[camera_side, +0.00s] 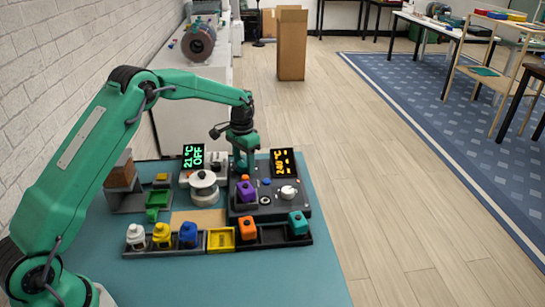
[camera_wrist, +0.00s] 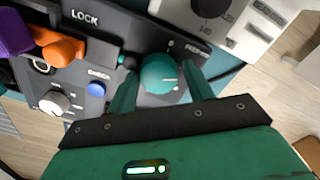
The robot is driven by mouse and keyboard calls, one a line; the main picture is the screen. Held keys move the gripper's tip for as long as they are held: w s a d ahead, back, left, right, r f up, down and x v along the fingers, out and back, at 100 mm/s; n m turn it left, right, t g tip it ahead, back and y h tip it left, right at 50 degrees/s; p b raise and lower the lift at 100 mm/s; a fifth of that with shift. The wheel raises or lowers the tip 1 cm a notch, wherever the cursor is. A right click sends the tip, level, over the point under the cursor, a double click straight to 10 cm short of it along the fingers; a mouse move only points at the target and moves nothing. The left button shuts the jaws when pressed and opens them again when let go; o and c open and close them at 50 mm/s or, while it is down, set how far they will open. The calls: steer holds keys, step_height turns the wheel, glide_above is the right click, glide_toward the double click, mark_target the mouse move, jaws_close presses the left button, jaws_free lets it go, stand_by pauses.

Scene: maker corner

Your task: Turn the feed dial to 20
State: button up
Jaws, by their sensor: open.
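The feed dial (camera_wrist: 157,70) is a round teal knob with a white pointer line, in the upper middle of the wrist view. Its pointer lies toward the right of the picture; the scale numbers are too small or covered to read. The partly covered feed label is beside it. My gripper (camera_wrist: 161,72) is open, with one finger on each side of the dial; I cannot tell whether they touch it. In the side view my gripper (camera_side: 243,163) points down at the back left of the dark console (camera_side: 300,208), and the dial is hidden there.
On the console are a purple block (camera_side: 246,192), a white knob (camera_side: 288,192), a blue button (camera_wrist: 96,88) and an orange display (camera_side: 284,163). A rack of coloured bottles (camera_side: 188,235) lies in front.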

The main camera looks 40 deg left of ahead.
mark_target(243, 162)
steer(key=c, duration=0.7)
steer(key=shift+a+n, duration=0.2)
steer(key=shift+n, duration=0.4)
steer(key=o, duration=0.7)
steer(key=shift+d, duration=0.1)
steer(key=shift+r, duration=0.15)
step_height(243, 162, up, 7)
steer(key=shift+w, duration=0.1)
steer(key=shift+r, duration=0.3)
